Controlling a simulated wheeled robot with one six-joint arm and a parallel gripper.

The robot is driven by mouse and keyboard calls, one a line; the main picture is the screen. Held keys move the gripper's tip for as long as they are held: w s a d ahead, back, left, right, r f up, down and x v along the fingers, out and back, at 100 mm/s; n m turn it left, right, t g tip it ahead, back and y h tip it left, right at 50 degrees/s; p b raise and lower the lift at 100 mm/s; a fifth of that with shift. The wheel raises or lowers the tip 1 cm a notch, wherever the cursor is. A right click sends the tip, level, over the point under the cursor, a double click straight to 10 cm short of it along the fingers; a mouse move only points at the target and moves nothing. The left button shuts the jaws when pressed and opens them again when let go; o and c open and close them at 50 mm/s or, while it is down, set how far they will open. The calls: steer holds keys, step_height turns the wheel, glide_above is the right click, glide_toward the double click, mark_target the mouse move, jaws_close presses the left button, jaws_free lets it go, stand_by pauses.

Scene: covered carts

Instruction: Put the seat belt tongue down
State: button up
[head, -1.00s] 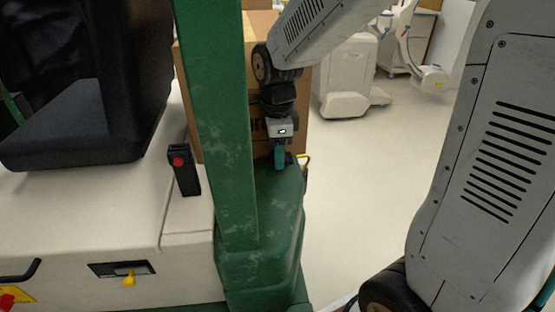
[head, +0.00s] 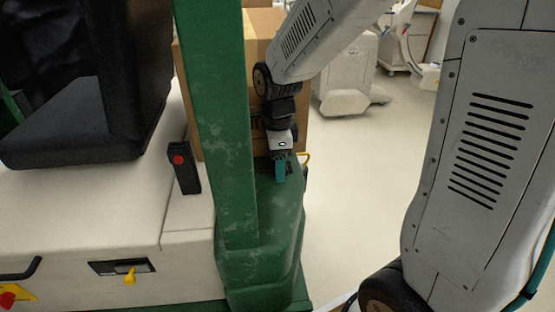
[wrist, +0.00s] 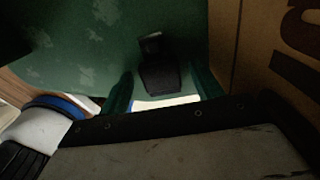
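A small black piece (wrist: 160,75), likely the seat belt tongue, lies against or just above the green surface in the wrist view. It is between the two teal fingertips of my gripper (wrist: 160,90), with a narrow gap showing on each side. In the head view my gripper (head: 281,169) points down at the top of the green cart base (head: 262,215), just right of the green post. The black piece cannot be made out there. A black buckle with a red button (head: 184,168) stands on the pale cover left of the post.
The green post (head: 215,100) rises close left of my gripper. A cardboard box (head: 262,40) stands right behind it and also shows in the wrist view (wrist: 280,50). A black seat (head: 75,125) is at left.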

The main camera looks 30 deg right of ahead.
step_height(320, 180, up, 12)
steer(key=s+d+n+t, duration=0.1)
steer(key=s+d+n, duration=0.1)
steer(key=s+n, duration=1.9)
steer(key=shift+s+r+n, duration=0.3)
steer(key=shift+o, duration=0.4)
